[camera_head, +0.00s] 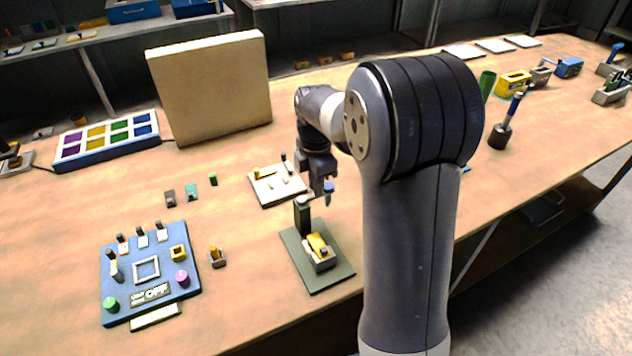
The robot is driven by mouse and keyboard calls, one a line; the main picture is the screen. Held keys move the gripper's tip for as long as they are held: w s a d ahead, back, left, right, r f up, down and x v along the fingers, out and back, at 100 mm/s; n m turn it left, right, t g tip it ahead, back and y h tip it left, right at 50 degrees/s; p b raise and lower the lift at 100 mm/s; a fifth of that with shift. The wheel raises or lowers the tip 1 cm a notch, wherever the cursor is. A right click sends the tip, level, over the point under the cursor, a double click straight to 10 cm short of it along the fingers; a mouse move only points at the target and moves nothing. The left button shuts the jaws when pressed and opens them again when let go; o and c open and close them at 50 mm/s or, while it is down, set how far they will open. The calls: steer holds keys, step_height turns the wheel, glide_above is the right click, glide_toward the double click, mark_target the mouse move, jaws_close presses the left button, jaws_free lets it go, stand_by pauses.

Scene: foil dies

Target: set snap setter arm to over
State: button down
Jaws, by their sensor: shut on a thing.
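The snap setter seems to be the device on a dark grey-green plate (290,240), near the table's front edge. It has a dark upright post (303,215) at its back and a grey holder with a yellow piece (318,245) in front. My gripper (324,192) points down just above and right of the post's top. It is shut on a small blue part, apparently the end of the setter arm (329,187). The fingers hide much of this part, so its exact angle and joint with the post are unclear.
A white plate with small pegs (270,192) lies just behind the setter. A blue panel (125,295) with buttons and an "OFF" sign lies left, with a small yellow-topped block (217,256) beside it. A tall beige board (210,88) stands behind. Bare table lies between them.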

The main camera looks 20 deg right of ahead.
mark_target(312, 197)
steer(key=shift+s, duration=0.1)
stand_by(0.3)
steer(key=s+m, duration=0.1)
steer(key=m, duration=0.4)
steer(key=s+a+m, duration=0.1)
steer(key=m, duration=0.4)
steer(key=s+a+m, duration=0.1)
steer(key=s+m, duration=0.1)
steer(key=m, duration=0.2)
steer(key=shift+m+p, duration=0.4)
steer(key=shift+s+a+m, duration=0.1)
steer(key=shift+a+m, duration=0.15)
steer(key=shift+m, duration=0.55)
steer(key=shift+a+m, duration=0.25)
steer(key=shift+m, duration=0.55)
steer(key=c, duration=1.4)
jaws_free()
